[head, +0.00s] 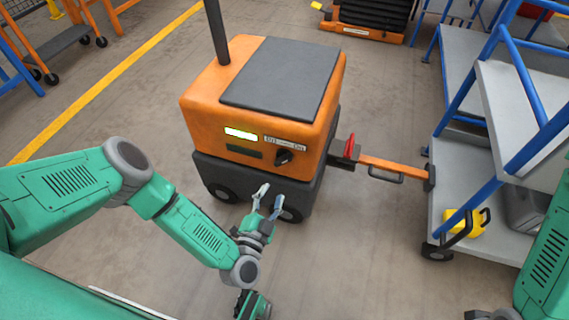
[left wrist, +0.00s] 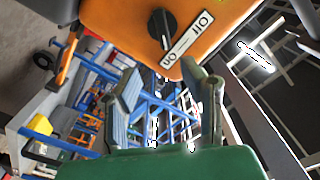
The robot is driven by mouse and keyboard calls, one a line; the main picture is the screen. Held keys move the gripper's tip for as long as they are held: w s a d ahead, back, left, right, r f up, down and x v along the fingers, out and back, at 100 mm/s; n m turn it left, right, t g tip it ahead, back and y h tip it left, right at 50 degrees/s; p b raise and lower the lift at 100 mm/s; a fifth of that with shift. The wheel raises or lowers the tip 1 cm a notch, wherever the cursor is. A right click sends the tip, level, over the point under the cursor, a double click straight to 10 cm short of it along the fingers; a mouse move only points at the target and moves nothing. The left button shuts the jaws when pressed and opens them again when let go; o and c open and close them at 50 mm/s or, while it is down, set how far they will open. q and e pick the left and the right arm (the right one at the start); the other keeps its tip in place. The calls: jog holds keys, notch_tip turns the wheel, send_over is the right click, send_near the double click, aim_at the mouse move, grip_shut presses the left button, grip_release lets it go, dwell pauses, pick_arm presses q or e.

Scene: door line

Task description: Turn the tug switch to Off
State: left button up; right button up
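The tug (head: 255,120) is an orange box with a grey top, standing in the middle of the head view. Its switch (head: 284,157) is a black knob on the front face, below a white label (head: 285,143) marked Off at left and On at right. The knob's grip slants toward the On end. The left wrist view shows the switch (left wrist: 162,28) and label (left wrist: 190,38) at the top, beyond my fingers. My left gripper (head: 270,197) is open and empty, below and in front of the knob, apart from it. My right gripper is out of view.
A lit display (head: 241,134) is left of the knob. An orange tow bar (head: 380,163) joins the tug to a grey cart with blue rails (head: 465,150) at right. A yellow jug (head: 462,222) sits on the cart. The floor left of the tug is clear.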

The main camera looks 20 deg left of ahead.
aim_at(281, 164)
pick_arm(q)
jog(key=w+b, duration=0.1)
jog(key=w, duration=0.3)
jog(key=w+b, duration=0.2)
jog(key=w, duration=0.2)
jog(key=w+b, duration=0.1)
jog(key=w, duration=0.3)
jog(key=shift+a+f, duration=0.2)
jog(key=shift+a, duration=0.2)
jog(key=shift+w+d+r+b, duration=0.1)
jog(key=shift+w+d+b, duration=0.1)
jog(key=shift+w+b, duration=0.25)
jog(key=shift+w, duration=0.1)
jog(key=shift+a, duration=0.1)
grip_shut()
